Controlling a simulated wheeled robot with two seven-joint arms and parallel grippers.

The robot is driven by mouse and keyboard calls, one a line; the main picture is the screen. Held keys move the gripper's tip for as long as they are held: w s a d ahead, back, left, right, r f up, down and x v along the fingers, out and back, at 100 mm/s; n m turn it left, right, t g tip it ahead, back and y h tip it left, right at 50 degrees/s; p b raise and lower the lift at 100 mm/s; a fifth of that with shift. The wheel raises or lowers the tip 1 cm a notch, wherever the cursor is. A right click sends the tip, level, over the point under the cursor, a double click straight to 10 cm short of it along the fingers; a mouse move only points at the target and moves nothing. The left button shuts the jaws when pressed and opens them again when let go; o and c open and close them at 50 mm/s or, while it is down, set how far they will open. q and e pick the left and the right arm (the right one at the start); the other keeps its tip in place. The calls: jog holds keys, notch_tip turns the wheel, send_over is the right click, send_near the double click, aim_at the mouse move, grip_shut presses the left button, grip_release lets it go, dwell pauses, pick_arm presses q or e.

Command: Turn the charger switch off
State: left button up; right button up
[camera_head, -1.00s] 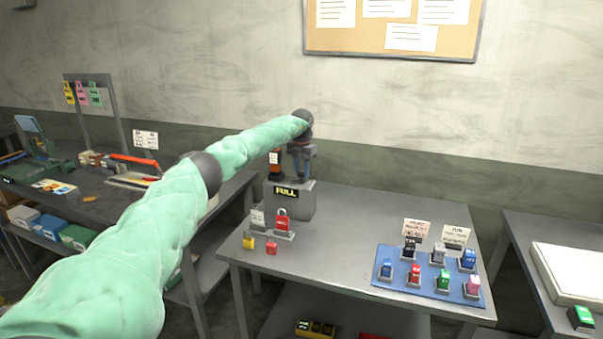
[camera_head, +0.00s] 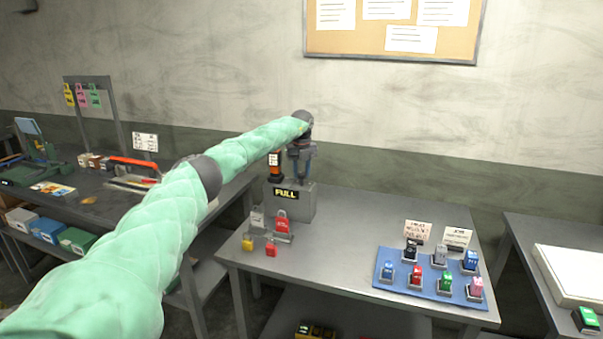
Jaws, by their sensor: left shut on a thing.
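The charger (camera_head: 292,203) is a grey box with a yellow "FULL" label at the back left of the middle table. An orange and black device (camera_head: 275,168) with a white tag stands on its left part. My left arm, in a mint green sleeve, reaches across from the lower left. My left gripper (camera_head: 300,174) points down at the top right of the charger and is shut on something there. The gripper hides most of that part, and I cannot make out the switch. My right gripper is not in view.
Red, grey and yellow padlocks (camera_head: 282,224) stand in front of the charger. A blue mat (camera_head: 405,290) with several small coloured locks and two cards lies at the table's right. The table's middle is clear. A cluttered bench (camera_head: 105,205) stands at left.

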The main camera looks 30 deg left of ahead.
pick_arm(q)
jog(key=shift+r+n, duration=0.1)
jog(key=shift+n, duration=0.8)
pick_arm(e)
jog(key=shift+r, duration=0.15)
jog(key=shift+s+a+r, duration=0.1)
pick_arm(q)
jog(key=o, duration=1)
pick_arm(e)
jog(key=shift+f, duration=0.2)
